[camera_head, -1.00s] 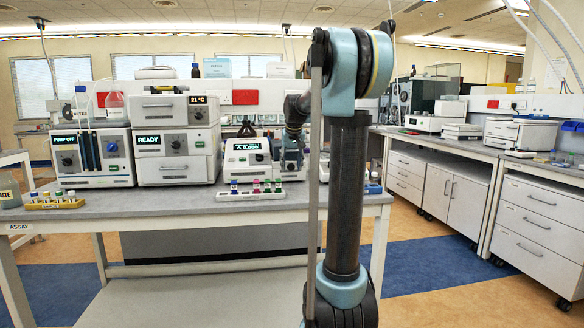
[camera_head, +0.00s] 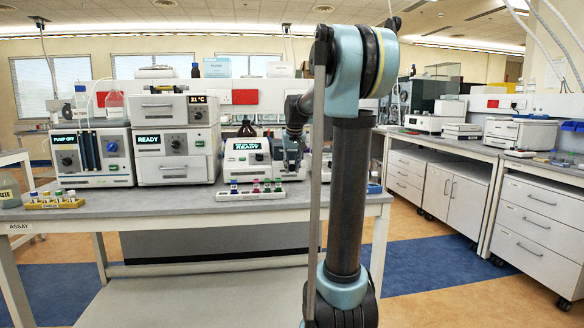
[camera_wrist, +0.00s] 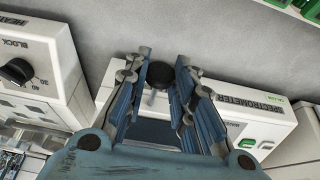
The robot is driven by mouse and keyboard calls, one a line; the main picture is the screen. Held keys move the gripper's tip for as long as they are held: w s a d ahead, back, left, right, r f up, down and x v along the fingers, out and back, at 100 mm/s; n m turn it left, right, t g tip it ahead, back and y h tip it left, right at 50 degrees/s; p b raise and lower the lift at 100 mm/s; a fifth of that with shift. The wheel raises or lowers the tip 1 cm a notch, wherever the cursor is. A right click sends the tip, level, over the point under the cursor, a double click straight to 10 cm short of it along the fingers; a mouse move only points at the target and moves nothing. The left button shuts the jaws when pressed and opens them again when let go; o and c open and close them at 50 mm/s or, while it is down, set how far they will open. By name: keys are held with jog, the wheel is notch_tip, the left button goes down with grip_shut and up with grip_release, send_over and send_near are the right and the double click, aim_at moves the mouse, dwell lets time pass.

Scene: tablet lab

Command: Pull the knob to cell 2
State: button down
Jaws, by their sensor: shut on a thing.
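The spectrometer (camera_head: 240,170) is a white instrument on the bench, its display reading READY. In the wrist view its labelled top (camera_wrist: 260,103) lies to the right of and behind my fingers. A round black knob on a stem (camera_wrist: 159,74) shows between the two blue-grey fingers of my gripper (camera_wrist: 163,66), near their tips. My gripper is shut on the knob. In the head view my gripper (camera_head: 294,158) is at the spectrometer's right side, partly behind my arm, and the knob cannot be made out. No cell number is readable.
A rack of coloured-cap vials (camera_head: 250,194) stands in front of the spectrometer. A white block heater with a black dial (camera_wrist: 17,72) is close on the left in the wrist view. A yellow vial rack (camera_head: 55,204) sits at the bench's left end.

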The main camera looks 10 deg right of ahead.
jog(key=shift+s, duration=0.9)
jog(key=c, duration=1.3)
grip_release()
jog(key=v, duration=1.2)
